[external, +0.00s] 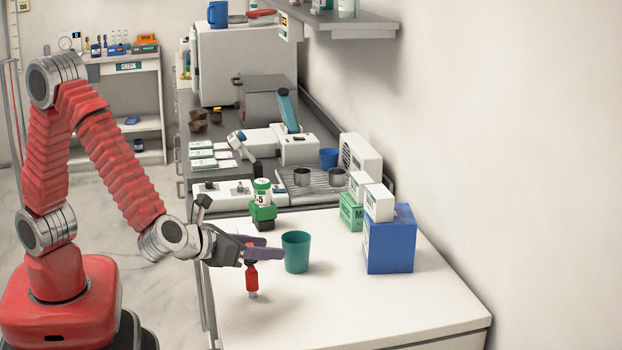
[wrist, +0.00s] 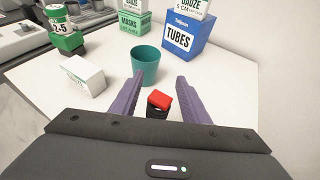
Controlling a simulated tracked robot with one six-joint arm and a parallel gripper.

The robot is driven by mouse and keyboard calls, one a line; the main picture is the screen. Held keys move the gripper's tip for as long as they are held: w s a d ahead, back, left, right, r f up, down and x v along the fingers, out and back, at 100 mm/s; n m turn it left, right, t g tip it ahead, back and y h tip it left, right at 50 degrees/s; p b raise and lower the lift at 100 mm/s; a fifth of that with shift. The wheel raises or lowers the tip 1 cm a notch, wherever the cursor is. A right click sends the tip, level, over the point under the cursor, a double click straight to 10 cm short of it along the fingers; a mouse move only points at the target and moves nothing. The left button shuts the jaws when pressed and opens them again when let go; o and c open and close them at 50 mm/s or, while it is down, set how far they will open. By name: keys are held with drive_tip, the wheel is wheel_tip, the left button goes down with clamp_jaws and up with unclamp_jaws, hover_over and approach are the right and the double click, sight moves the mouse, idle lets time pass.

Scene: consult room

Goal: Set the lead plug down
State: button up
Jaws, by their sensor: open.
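The lead plug (external: 252,276) is a small red piece with a pale tip at its lower end. It is upright, tip down, at the near left part of the white table. In the wrist view its red top (wrist: 159,100) shows between the two purple fingers, with dark parts below. My gripper (external: 265,251) is open around and above the plug, and in the wrist view (wrist: 160,82) a gap shows on each side of it. I cannot tell for sure whether the tip touches the table.
A teal cup (external: 296,252) stands just beyond my fingers. A green holder with a labelled jar (external: 262,198) is behind. A white box (wrist: 82,76) lies left of the cup. A blue TUBES box (external: 389,240) stands right. The table's front right is clear.

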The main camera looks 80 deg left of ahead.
drive_tip(key=v, duration=1.1)
drive_tip(key=shift+s+d, duration=0.2)
drive_tip(key=shift+s, duration=0.05)
drive_tip(key=s+a+n+g, duration=0.4)
drive_tip(key=a+n+g, duration=0.2)
drive_tip(key=a+n, duration=0.85)
drive_tip(key=s+a+r+n+h, duration=0.2)
drive_tip(key=s+a+n+h, duration=0.4)
drive_tip(key=s+a+n, duration=0.4)
drive_tip(key=n, duration=0.6)
drive_tip(key=shift+r, duration=0.35)
